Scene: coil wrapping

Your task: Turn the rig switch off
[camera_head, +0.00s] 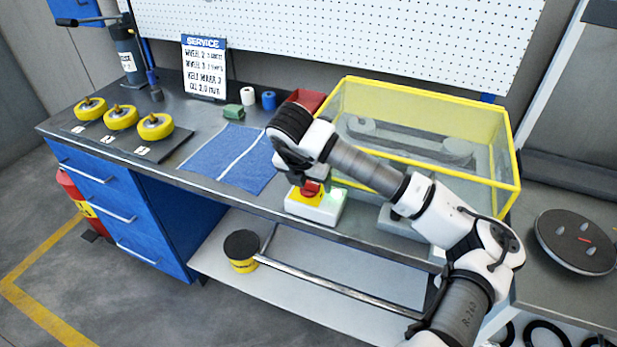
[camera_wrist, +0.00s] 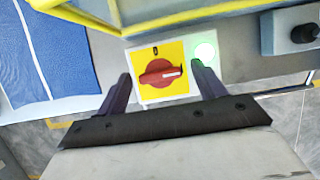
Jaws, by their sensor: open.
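The rig switch (camera_wrist: 161,73) is a red rotary knob on a yellow plate, set on a white box (camera_head: 318,205) at the bench's front edge. In the wrist view the knob's white mark points right, and a black mark shows at the plate's top. A green lamp (camera_wrist: 204,50) glows beside the plate. My gripper (camera_wrist: 163,82) is open, with one dark finger on each side of the switch plate. The knob lies between the fingers, with gaps on both sides. In the head view my gripper (camera_head: 308,186) is over the switch and partly hides it.
A yellow-framed clear guard (camera_head: 345,80) stands right behind the switch. A blue cloth (camera_head: 222,165) lies to the left. A grey box with a black knob (camera_wrist: 305,33) is right of the switch in the wrist view. Several yellow wheels (camera_head: 121,118) sit further left.

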